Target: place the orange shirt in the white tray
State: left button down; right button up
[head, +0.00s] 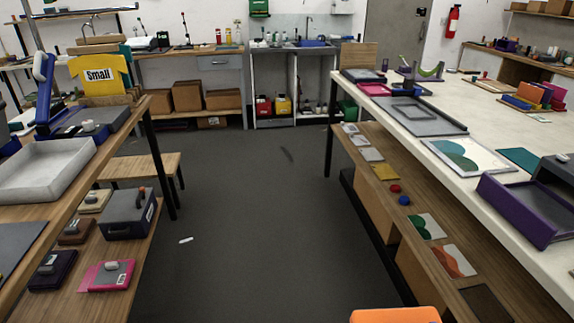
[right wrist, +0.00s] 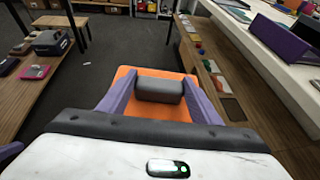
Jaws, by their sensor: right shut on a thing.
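The orange shirt (right wrist: 125,75) shows in the right wrist view as a flat orange piece with a dark grey grip block (right wrist: 160,90) on it. My right gripper (right wrist: 159,88) has its two purple fingers on either side of this block and is shut on it. In the head view only an orange edge (head: 395,315) shows at the bottom, above the floor between the tables. The white tray (head: 42,170) lies on the left table in the head view, apart from the shirt, and looks empty.
The lower left shelf holds a blue box (head: 130,215) and a pink piece (head: 107,275). A wooden stool (head: 150,165) is behind. The long white table (head: 450,100) is at right. The middle floor is mostly clear.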

aim_at(38, 181)
jog(key=i, duration=2.1)
jog(key=u, duration=2.85)
